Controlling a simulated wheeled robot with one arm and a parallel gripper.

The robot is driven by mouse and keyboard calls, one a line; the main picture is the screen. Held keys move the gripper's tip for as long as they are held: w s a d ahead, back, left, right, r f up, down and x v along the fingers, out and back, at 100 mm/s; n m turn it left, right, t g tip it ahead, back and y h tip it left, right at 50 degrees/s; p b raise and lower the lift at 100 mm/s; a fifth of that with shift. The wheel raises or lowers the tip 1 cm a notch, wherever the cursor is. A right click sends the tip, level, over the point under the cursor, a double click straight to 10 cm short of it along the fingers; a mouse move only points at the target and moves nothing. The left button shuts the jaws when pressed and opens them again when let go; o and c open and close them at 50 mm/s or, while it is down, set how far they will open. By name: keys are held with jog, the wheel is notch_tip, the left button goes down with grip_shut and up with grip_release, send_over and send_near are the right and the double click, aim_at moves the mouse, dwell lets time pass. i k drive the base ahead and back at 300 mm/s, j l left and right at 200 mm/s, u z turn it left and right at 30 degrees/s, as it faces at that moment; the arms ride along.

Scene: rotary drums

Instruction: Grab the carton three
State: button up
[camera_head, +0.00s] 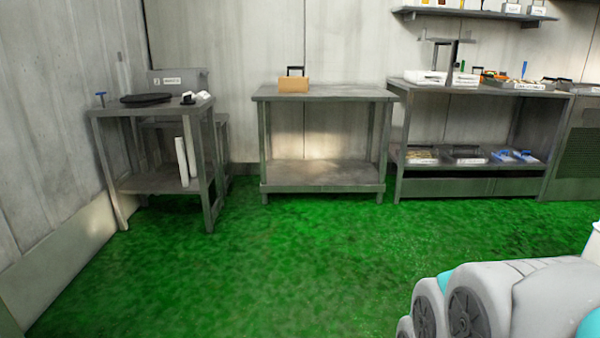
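A small tan box with a black upright handle (293,84) stands on the top of the middle grey table (350,93), left of its centre. I cannot tell whether it is carton three; no number is readable on it. No other clear carton shows. Part of my own arm fills the lower right corner, far in front of the tables. My gripper is out of the picture, so its state is hidden.
A left table (150,110) holds a dark flat object (146,98) and a grey case (180,82). White rolls lean below. A right workbench (485,90) carries trays and tools, under a wall shelf (475,14). The green floor (270,260) between is clear.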

aim_at(286, 84)
jog(key=i, duration=2.1)
